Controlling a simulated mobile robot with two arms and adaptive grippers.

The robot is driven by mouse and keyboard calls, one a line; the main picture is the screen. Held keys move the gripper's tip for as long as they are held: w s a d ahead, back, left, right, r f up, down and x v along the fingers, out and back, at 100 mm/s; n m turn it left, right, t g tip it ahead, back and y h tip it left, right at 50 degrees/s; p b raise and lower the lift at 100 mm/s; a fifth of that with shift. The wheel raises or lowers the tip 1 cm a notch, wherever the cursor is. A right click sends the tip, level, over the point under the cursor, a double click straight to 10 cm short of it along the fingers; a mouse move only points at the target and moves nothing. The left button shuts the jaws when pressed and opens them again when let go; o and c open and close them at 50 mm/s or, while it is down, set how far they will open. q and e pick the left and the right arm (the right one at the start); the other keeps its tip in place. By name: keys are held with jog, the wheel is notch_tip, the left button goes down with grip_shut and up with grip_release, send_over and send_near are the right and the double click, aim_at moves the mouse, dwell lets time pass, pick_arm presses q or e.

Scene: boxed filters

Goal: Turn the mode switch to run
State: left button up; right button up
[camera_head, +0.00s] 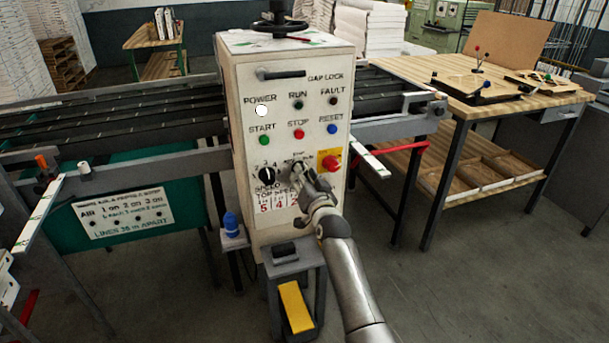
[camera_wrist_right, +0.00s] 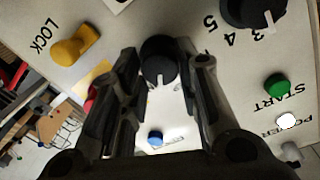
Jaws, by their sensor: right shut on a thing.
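The control box (camera_head: 246,215) stands upright in the middle of the head view. My right gripper (camera_head: 297,172) is at the lower middle of its front, and covers most of the mode switch there. In the right wrist view the mode switch (camera_wrist_right: 159,62) is a round black knob with a light pointer line. My right gripper (camera_wrist_right: 162,82) has a finger on each side of it and is shut on it. The writing around the switch is too small or hidden to read, so its setting cannot be told. My left gripper is not in view.
Close by are a black numbered dial (camera_head: 267,174), a red emergency button (camera_head: 331,163) on yellow, and the green start (camera_head: 264,140), red stop (camera_head: 298,134) and blue reset (camera_head: 332,129) buttons. A yellow lock knob (camera_wrist_right: 76,46) shows in the wrist view. The white power lamp (camera_head: 261,111) is bright.

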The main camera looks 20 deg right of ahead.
jog(key=shift+m, duration=1)
jog(key=shift+p, duration=0.3)
jog(key=o, duration=1)
jog(key=shift+o, duration=0.2)
jog(key=s, duration=1.2)
jog(key=shift+r, duration=0.3)
